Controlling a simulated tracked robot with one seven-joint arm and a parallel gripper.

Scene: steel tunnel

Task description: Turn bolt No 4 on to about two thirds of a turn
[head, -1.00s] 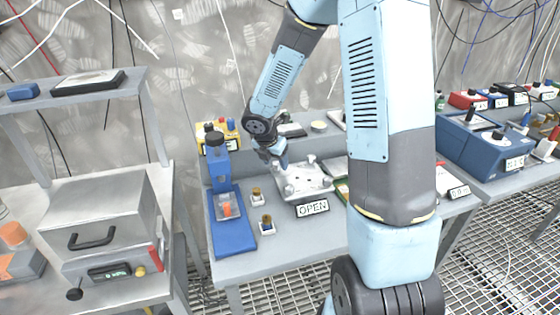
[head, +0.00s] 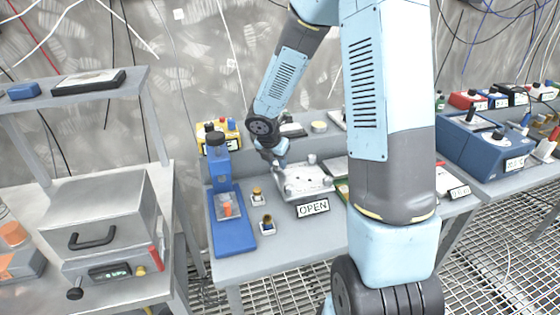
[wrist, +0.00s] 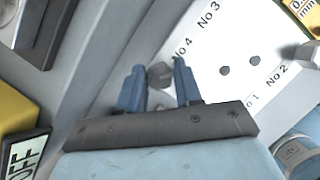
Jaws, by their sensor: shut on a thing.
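The light plate (head: 308,184) lies on the bench in the head view, with bolts standing at its corners. It fills the middle of the wrist view (wrist: 235,85), with printed labels No 1 to No 4 and two dark holes. Bolt No 4 (wrist: 160,75) has a grey head beside its label. My gripper (wrist: 160,82) has its two blue fingers on either side of that head and is shut on it. In the head view my gripper (head: 278,165) points down at the plate's far left corner, where the bolt is hard to make out.
An OPEN sign (head: 313,208) stands in front of the plate. A blue stand (head: 232,232) and two small brass-topped pieces (head: 257,194) are to its left. A yellow box (head: 230,130) is behind. Another bolt (wrist: 309,53) rises at the wrist view's right edge.

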